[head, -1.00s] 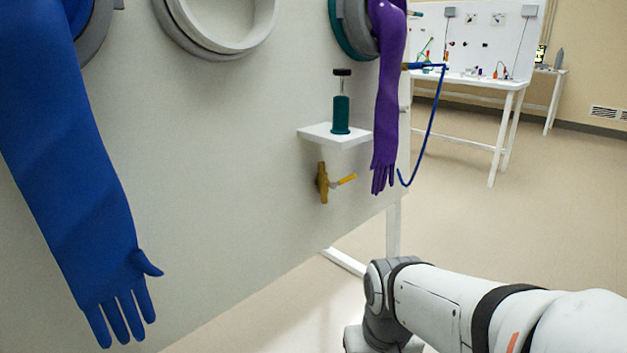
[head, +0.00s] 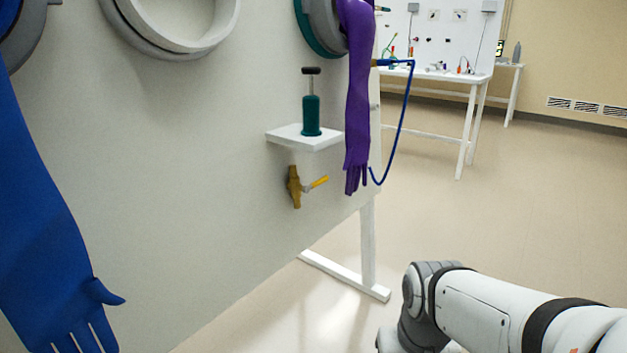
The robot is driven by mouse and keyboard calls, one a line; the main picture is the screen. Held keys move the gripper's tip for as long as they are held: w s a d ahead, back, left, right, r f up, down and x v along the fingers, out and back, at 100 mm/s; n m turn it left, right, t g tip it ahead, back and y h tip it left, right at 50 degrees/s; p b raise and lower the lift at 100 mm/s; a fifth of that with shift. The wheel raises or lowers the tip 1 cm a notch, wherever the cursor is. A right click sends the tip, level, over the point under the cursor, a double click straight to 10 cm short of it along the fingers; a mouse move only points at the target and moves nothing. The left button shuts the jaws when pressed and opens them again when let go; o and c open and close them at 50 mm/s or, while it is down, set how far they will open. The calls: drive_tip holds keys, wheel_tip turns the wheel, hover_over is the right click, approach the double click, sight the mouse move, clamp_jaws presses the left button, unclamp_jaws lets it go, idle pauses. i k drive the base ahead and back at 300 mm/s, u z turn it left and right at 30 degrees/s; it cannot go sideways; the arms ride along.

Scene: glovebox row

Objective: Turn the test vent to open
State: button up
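The test vent looks to be the brass valve (head: 294,187) on the pale panel, below a small white shelf. Its yellow lever (head: 319,182) sticks out to the right and slightly up from the valve body. Nothing touches the lever. My arm comes in from the lower right, well apart from the valve. My gripper is outside the picture, so its state does not show.
A green hand pump (head: 311,115) stands on the white shelf (head: 305,138) above the valve. A purple glove (head: 358,110) hangs just right of them, beside a blue hose (head: 404,115). A blue glove (head: 40,250) hangs at left. Floor at right is clear.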

sight(306, 189)
drive_tip(key=i, duration=0.95)
